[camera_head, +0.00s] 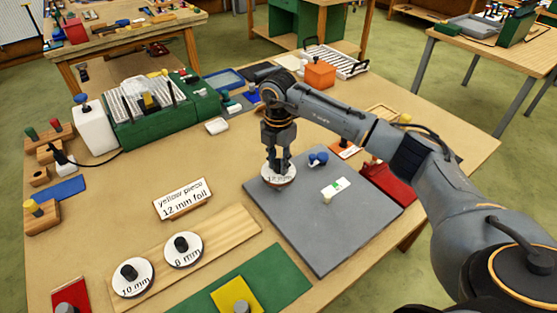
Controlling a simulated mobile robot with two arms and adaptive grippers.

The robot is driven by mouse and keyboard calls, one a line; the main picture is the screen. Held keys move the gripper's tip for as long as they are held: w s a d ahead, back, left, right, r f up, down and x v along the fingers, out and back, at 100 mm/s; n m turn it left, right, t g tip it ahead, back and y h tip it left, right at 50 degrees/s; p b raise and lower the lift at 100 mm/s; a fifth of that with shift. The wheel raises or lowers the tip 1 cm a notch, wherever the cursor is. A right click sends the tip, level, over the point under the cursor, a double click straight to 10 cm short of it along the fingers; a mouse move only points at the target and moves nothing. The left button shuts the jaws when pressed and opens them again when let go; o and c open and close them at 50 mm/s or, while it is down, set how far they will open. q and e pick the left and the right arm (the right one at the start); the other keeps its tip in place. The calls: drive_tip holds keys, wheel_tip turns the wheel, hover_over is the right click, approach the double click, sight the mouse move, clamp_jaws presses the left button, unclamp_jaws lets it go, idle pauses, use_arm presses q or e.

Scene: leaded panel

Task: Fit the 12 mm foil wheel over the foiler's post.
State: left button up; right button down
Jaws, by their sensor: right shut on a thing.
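My right gripper (278,160) points down and is shut on a white foil wheel (279,177) at the left corner of the grey board (365,225). The wheel's label, ending in "mm", is only partly readable. The foiler's post is not visible. I cannot tell whether the wheel touches the board or is held above it. White wheels marked 10 mm (133,286) and 8 mm (192,254), each with a black knob, lie on a wooden strip (225,232) at the front left. My left gripper is not in view.
A sign (183,198) reads "yellow piece 12 mm foil". A blue knobbed piece (318,159) and a small white-and-green piece (336,188) are on the grey board. A yellow piece (231,294) lies on a green mat (283,267). A green machine (150,117) stands at the back left.

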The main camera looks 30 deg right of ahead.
sight(279, 172)
drive_tip(key=shift+f+b, duration=1)
drive_tip(key=shift+f, duration=0.9)
drive_tip(key=shift+f+b, duration=0.75)
drive_tip(key=shift+f, duration=0.55)
drive_tip(key=c, duration=1)
unclamp_jaws()
drive_tip(key=shift+r, duration=0.1)
wheel_tip(279, 172, up, 12)
drive_tip(key=shift+f, duration=0.1)
